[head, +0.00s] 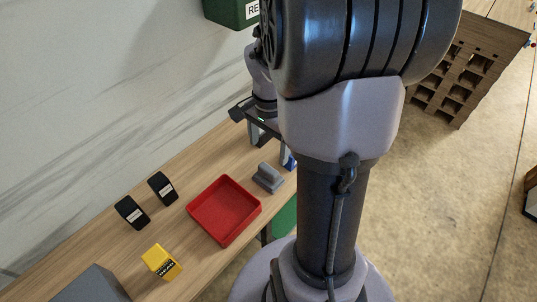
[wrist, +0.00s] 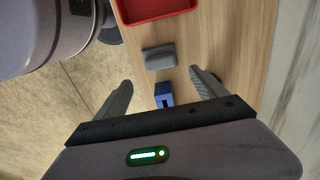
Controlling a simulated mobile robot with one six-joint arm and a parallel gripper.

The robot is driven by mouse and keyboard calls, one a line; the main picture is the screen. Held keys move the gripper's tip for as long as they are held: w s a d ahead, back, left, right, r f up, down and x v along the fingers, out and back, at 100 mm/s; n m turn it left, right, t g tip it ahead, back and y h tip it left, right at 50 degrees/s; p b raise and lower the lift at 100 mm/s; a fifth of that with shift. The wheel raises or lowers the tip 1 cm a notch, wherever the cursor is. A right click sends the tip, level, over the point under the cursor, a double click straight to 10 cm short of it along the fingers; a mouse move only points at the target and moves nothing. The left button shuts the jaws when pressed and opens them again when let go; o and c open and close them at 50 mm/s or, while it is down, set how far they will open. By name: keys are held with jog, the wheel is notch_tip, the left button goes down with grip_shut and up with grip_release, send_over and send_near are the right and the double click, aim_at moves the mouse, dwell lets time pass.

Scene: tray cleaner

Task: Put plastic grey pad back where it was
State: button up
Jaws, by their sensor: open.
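The grey pad (head: 268,178) is a small block with a raised grip, on the wooden table to the right of the red tray. It also shows in the wrist view (wrist: 159,57), just beyond my fingertips and apart from them. My gripper (head: 269,152) is open and empty, pointing down over the table on the far side of the pad. In the wrist view my gripper (wrist: 161,77) has its fingers spread wide. A small blue block (wrist: 163,95) lies on the table and appears between the fingers. In the head view the blue block (head: 290,162) is partly hidden by a finger and my arm.
An empty red tray (head: 190,208) sits beside the pad. Two black boxes (head: 132,212) (head: 163,188), a yellow box (head: 161,261) and a grey box (head: 92,286) stand farther left. A green bin (head: 232,12) is at the top. The wall (head: 90,100) runs along the table's back.

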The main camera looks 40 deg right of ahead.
jog(key=a+r+n+t, duration=0.2)
jog(key=a+r+n, duration=0.2)
jog(key=a+r, duration=0.35)
jog(key=s+a+r+n+t+y, duration=0.1)
jog(key=s+a+r+n+t, duration=0.2)
jog(key=a, duration=0.5)
jog(key=s+a+r+n+t+y, duration=0.1)
jog(key=s+a+r+n, duration=0.2)
jog(key=s+a+n, duration=0.4)
notch_tip(320, 180, down, 7)
jog(key=w+a+m+b, duration=0.1)
jog(key=w+b, duration=0.2)
jog(key=b, duration=0.4)
jog(key=shift+a, duration=0.25)
